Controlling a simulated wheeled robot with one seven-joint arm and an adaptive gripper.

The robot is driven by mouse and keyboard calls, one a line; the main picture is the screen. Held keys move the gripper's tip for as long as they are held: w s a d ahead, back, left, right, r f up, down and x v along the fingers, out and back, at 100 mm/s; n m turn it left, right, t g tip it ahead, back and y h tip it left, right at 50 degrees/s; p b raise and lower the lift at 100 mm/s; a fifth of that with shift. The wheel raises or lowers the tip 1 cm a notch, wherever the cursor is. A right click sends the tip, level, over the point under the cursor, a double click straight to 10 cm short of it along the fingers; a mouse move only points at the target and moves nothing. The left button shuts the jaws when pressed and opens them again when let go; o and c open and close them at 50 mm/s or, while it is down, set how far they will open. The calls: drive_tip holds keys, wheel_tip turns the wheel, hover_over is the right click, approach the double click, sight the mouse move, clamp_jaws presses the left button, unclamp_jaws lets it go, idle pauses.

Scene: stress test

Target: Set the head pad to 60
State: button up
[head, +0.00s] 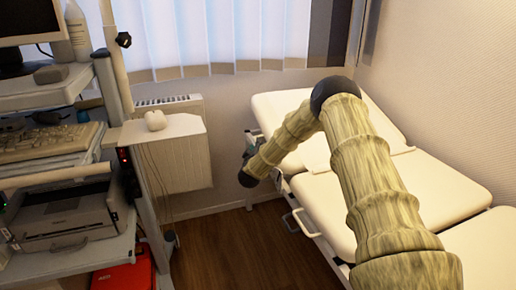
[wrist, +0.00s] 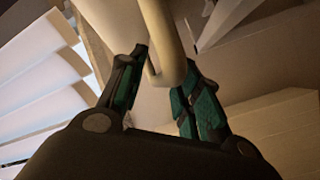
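The head pad (head: 281,108) is the cream far section of the couch by the window; its exact angle is hard to read. My gripper (head: 251,143) is at the pad's left side, small and partly hidden by my arm in the head view. In the wrist view my gripper (wrist: 166,62) has its green-padded fingers drawn in on both sides of a cream curved handle (wrist: 163,35). The fingers appear to touch the handle, which fills the gap between their tips. The handle's upper part runs out of the wrist view.
The couch's middle section (head: 325,208) has a metal side rail (head: 302,222). A cart with a printer (head: 65,215) and keyboard (head: 50,140) stands left, with a red box (head: 125,275) below. A radiator (head: 180,145) is under the window. Wooden floor (head: 245,245) between is clear.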

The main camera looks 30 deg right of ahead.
drive_tip(key=shift+w+d, duration=0.35)
drive_tip(key=shift+w, duration=0.1)
clamp_jaws()
drive_tip(key=shift+r, duration=0.2)
